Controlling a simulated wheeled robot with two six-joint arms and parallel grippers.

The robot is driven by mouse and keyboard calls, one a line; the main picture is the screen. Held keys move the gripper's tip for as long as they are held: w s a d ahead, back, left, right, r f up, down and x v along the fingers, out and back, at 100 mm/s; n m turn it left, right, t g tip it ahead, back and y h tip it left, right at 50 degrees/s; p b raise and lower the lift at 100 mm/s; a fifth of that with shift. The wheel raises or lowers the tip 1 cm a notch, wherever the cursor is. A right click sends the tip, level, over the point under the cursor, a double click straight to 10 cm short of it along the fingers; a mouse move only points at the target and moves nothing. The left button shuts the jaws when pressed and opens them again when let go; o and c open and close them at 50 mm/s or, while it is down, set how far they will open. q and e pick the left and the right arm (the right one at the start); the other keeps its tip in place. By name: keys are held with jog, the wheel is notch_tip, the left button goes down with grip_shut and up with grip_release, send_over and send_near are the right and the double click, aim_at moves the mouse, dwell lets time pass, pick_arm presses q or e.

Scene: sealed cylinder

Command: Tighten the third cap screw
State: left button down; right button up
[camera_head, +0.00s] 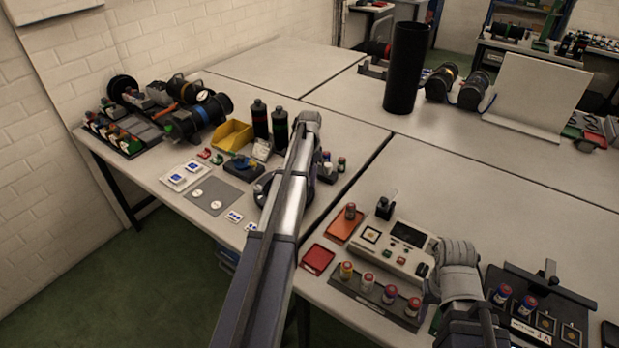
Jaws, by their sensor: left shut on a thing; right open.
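A dark round fixture (268,187) stands on the left workbench, mostly covered by my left arm. I cannot make out a cap or any cap screws on it. My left arm crosses the middle of the view from the bottom up to a pale joint above the bench. Its gripper jaws and whatever they hold are hidden behind the arm. My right arm shows at the lower right, above the front bench, with its pale joint beside the white device. Its gripper jaws are hidden too.
A yellow bin (232,136), black bottles (261,120) and a grey mat (211,195) surround the fixture. A white device (383,247), a vial rack (375,294) and a red tray (317,259) stand near my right arm. A tall black cylinder (406,68) stands behind. The bench centre is clear.

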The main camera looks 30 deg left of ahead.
pick_arm(q)
jog(key=shift+w+a+m, duration=0.1)
jog(key=shift+m, duration=1.4)
jog(key=c, duration=0.6)
grip_release()
jog(key=shift+r, duration=0.2)
pick_arm(e)
jog(key=shift+r, duration=0.2)
pick_arm(q)
notch_tip(320, 180, up, 8)
jog(key=p, duration=0.8)
jog(key=shift+f, duration=0.15)
pick_arm(e)
notch_tip(320, 180, up, 8)
jog(key=shift+f, duration=0.25)
pick_arm(q)
jog(key=shift+f, duration=0.1)
